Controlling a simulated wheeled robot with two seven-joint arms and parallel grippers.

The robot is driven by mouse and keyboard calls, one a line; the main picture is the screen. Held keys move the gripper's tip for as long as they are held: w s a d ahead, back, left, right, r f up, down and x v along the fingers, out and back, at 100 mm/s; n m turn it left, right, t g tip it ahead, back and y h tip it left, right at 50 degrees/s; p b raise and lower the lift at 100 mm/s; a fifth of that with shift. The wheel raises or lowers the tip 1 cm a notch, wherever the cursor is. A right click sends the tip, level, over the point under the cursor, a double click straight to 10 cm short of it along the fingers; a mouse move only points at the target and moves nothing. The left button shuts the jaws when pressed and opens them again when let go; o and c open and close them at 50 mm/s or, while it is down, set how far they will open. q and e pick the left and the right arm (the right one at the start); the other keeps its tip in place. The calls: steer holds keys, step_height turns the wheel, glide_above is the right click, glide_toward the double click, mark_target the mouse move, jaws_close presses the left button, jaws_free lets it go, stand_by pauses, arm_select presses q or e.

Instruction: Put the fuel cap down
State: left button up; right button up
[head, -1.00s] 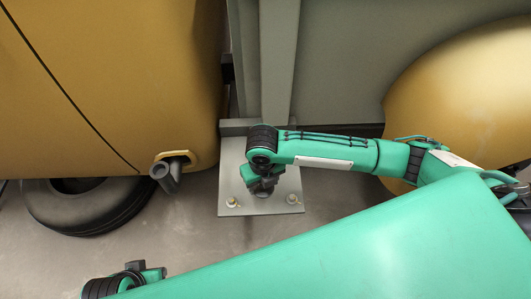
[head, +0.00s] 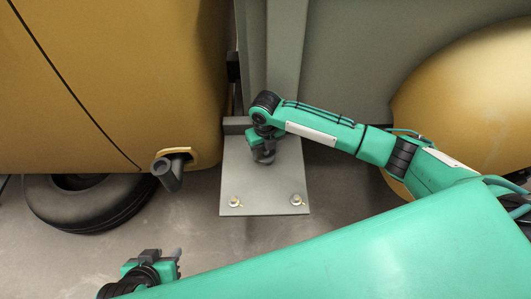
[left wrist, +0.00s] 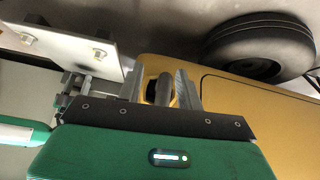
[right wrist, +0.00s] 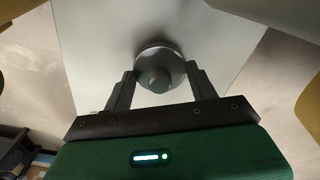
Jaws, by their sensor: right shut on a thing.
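The fuel cap (right wrist: 158,56), a round grey disc with a raised knob, sits between the fingers of my right gripper (right wrist: 160,74) in the right wrist view. That gripper is shut on it. In the head view my right gripper (head: 264,157) is over the grey base plate (head: 262,189), and the cap is too small and covered to make out. I cannot tell whether the cap touches the plate. My left gripper (head: 177,254) is open and empty at the lower left. The dark filler pipe (head: 168,174) sticks out of the yellow body, uncapped; it also shows in the left wrist view (left wrist: 163,88).
The plate carries bolts (head: 235,202) at its front corners and a post (head: 284,50) at its back. A yellow vehicle body (head: 120,80) with a black tyre (head: 90,203) stands left. A rounded yellow shape (head: 470,85) is at right. Floor before the plate is clear.

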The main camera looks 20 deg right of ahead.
step_height(320, 180, down, 2)
arm_select(q)
steer(key=shift+w+d+f+t+h, duration=0.15)
steer(key=shift+w+d+t+h, duration=0.2)
steer(key=shift+d, duration=0.35)
arm_select(e)
steer(key=shift+w+f, duration=0.15)
steer(key=shift+f, duration=0.15)
steer(key=o, duration=0.9)
steer(key=shift+o, duration=0.2)
